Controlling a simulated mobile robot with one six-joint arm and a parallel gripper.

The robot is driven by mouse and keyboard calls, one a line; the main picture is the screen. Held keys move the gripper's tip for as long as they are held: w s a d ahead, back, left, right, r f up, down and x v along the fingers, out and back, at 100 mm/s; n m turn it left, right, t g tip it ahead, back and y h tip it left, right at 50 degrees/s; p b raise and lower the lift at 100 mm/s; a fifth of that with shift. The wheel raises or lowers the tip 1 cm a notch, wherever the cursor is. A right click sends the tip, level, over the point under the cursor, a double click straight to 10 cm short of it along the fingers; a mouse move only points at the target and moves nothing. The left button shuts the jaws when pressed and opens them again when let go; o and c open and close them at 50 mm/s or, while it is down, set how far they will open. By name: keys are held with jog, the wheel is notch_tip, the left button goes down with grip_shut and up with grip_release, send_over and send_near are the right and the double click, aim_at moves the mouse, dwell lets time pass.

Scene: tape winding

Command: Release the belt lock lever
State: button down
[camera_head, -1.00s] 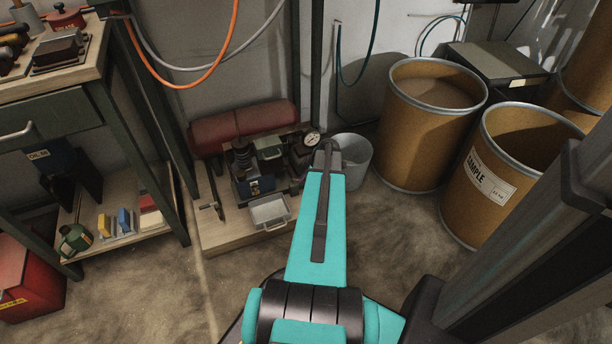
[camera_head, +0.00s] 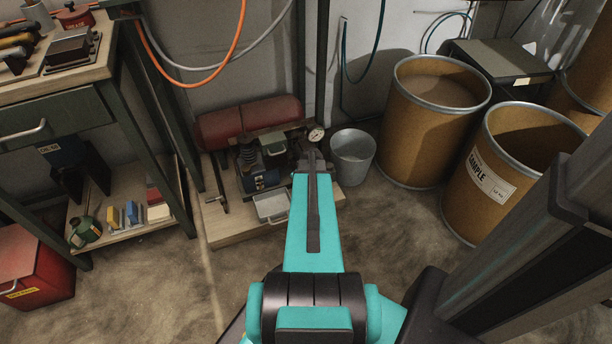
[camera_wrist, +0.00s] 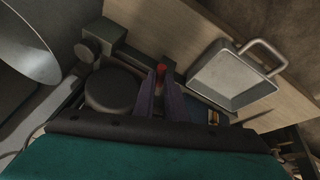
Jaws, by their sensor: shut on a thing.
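In the wrist view, my gripper (camera_wrist: 160,92) has its two dark fingers close together around a small red-tipped part (camera_wrist: 161,70), which looks like the lock lever's end. The lever's shaft is mostly hidden between the fingers. Beside the fingers sits a dark round cap (camera_wrist: 112,92) of the machine. In the head view, the belt machine (camera_head: 258,172) stands on a low wooden platform, and my arm covers its right part. The gripper itself cannot be made out there. The belt cannot be made out clearly.
A metal tray with a handle (camera_wrist: 236,76) lies beside the fingers in the wrist view. A grey bucket (camera_head: 352,158) stands right of the machine, a red cylinder (camera_head: 245,120) behind it. Fibre drums (camera_head: 428,125) stand at right, a workbench (camera_head: 60,115) at left. Front floor is clear.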

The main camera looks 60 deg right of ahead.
jog(key=shift+w+a+m+g+h+p, duration=0.25)
jog(key=shift+m+p, duration=0.25)
jog(key=shift+m, duration=0.3)
jog(key=shift+w+a+m+g+h+p, duration=0.15)
jog(key=shift+a+m+g+h+p, duration=0.2)
jog(key=shift+m, duration=0.45)
jog(key=shift+a+m, duration=0.1)
jog(key=shift+m, duration=0.2)
jog(key=c, duration=2.1)
grip_release()
jog(key=shift+p+v, duration=2.7)
jog(key=shift+v, duration=4.2)
jog(key=shift+w+r, duration=0.1)
jog(key=shift+w, duration=0.05)
